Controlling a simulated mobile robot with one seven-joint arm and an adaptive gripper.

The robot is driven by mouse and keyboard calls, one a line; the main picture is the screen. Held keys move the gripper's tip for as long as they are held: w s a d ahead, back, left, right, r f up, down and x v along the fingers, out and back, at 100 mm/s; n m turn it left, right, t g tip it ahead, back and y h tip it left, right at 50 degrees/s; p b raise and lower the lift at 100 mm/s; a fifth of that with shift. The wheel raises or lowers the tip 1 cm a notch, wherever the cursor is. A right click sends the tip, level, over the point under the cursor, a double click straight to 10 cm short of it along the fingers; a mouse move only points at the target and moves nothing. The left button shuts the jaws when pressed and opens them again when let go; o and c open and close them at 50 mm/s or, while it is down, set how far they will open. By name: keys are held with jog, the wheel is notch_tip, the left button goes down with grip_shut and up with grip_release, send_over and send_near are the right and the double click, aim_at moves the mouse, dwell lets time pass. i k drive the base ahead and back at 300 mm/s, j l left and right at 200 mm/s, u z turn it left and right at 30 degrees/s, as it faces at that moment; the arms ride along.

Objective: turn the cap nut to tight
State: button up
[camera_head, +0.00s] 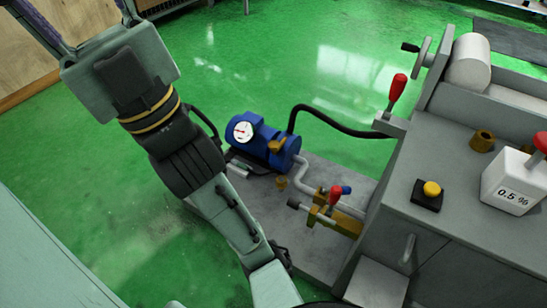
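I cannot tell for certain which part is the cap nut. A brass nut-like piece (482,140) stands on the grey machine top. A small brass fitting (282,183) sits by the pipe beside the blue pump, and another brass piece (277,146) is against the pump's side. My gripper (62,12) appears to be at the upper left, its grey-green body above a black wrist with gold rings. Its two fingers run out of the top edge, so the tips and opening are hidden. It is well away from all the brass pieces, over the floor.
The blue pump (262,140) has a white gauge and a black hose (345,128). A brass valve block (335,215) with red and blue handles lies nearby. A red lever (397,92), a yellow button (432,189) and a white "0.5 %" container (512,186) are on the machine. Green floor is clear behind.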

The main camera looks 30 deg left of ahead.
aim_at(281, 180)
jog(key=i+j, duration=0.3)
jog(key=j, duration=0.15)
jog(key=i+j, duration=0.6)
jog(key=j, duration=0.25)
